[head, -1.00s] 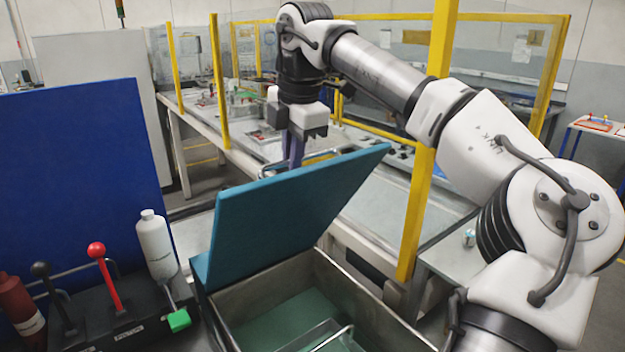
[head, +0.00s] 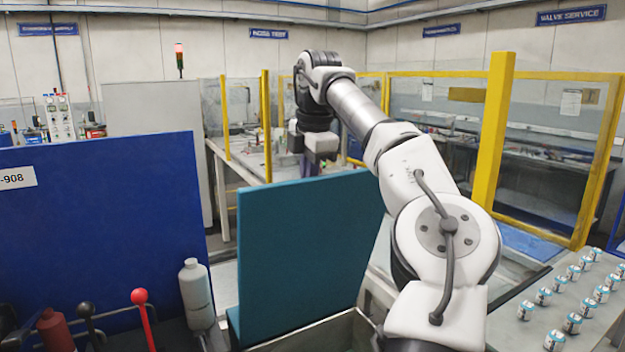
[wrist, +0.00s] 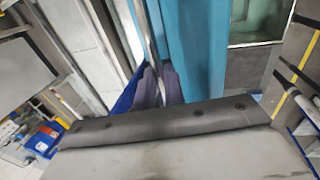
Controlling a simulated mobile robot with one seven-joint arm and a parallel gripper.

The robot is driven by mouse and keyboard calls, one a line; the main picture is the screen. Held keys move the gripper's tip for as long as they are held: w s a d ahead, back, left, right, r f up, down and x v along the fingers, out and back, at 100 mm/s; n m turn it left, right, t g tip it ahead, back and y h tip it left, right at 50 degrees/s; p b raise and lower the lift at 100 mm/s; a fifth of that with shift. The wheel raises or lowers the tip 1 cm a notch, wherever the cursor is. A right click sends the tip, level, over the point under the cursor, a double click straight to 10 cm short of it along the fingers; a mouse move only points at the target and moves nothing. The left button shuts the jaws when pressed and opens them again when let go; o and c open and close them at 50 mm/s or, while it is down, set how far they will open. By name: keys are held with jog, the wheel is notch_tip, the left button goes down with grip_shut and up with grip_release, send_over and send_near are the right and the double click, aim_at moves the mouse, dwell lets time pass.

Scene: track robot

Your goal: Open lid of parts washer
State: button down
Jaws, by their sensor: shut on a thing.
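The teal lid (head: 305,245) of the parts washer stands raised and near upright, its broad face towards the head camera. The metal tub (head: 335,332) of the washer shows below it, mostly cut off by the frame. My gripper (head: 311,168) is at the lid's top edge, on its far side, with the fingertips largely hidden behind the lid in the head view. In the wrist view, my gripper's purple-grey fingers (wrist: 157,84) are shut on a thin metal handle bar (wrist: 146,35) beside the teal lid (wrist: 195,50).
A blue panel (head: 100,220) stands left, with a white bottle (head: 195,290), a red-knobbed lever (head: 140,297) and a black-knobbed lever (head: 86,310) in front. A table (head: 560,300) with several cans is at right. Yellow-framed guards (head: 492,130) stand behind.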

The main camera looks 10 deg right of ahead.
jog(key=shift+f, duration=0.35)
jog(key=c, duration=1.8)
grip_release()
jog(key=shift+w, duration=0.1)
jog(key=shift+c, duration=0.2)
jog(key=o, duration=0.4)
jog(key=shift+w+a+f, duration=0.1)
jog(key=shift+w+f, duration=0.05)
jog(key=shift+w, duration=0.15)
jog(key=shift+c, duration=0.2)
jog(key=shift+s+r, duration=0.25)
jog(key=shift+r, duration=0.05)
jog(key=shift+w, duration=0.1)
